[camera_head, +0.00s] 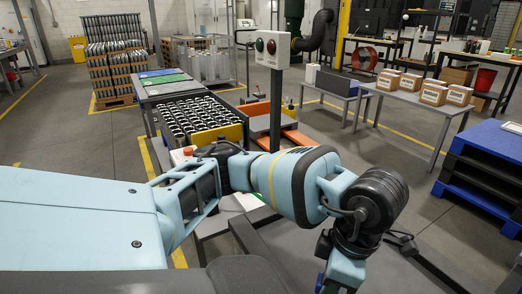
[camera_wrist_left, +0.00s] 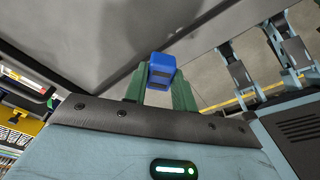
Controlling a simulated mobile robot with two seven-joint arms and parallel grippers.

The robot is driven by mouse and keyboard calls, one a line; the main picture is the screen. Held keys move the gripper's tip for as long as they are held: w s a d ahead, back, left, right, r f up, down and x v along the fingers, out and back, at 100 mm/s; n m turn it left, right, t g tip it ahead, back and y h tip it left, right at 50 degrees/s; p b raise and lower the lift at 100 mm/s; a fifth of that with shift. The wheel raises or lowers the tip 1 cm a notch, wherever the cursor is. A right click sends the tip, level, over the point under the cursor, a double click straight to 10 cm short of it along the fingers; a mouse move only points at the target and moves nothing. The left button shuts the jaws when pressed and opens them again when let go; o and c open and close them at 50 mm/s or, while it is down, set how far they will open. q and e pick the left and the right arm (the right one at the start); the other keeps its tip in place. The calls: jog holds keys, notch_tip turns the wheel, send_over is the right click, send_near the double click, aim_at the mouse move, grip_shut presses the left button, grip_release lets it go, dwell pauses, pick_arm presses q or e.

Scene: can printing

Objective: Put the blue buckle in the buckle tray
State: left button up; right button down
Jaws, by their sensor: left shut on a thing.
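The blue buckle (camera_wrist_left: 162,68) is in the left wrist view, between the green fingers of my left gripper (camera_wrist_left: 160,85), which is shut on it. Its upper part stands out beyond the fingertips against a grey surface. In the head view my left arm comes in from the left and bends down at the right, and its wrist runs off the bottom edge. The buckle cannot be made out there. I cannot pick out the buckle tray in either view. My right gripper is not in view.
A crate of cans (camera_head: 200,118) stands beyond my arm, next to a post with a red and green button box (camera_head: 272,48). Brown boxes (camera_head: 433,93) sit on a grey table at the right. Blue pallets (camera_head: 487,155) are stacked at the far right.

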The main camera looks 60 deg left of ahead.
pick_arm(q)
jog(key=m, duration=0.4)
jog(key=d+r+m+t, duration=0.1)
jog(key=m, duration=0.1)
jog(key=shift+w+m, duration=0.3)
jog(key=d+r+m, duration=0.1)
jog(key=m, duration=0.5)
jog(key=w+d+r+m+t+h, duration=0.1)
jog(key=m, duration=0.6)
jog(key=d+r+m+t, duration=0.1)
jog(key=r+m, duration=0.1)
jog(key=m, duration=0.5)
jog(key=shift+w, duration=0.3)
jog(key=shift+a, duration=0.15)
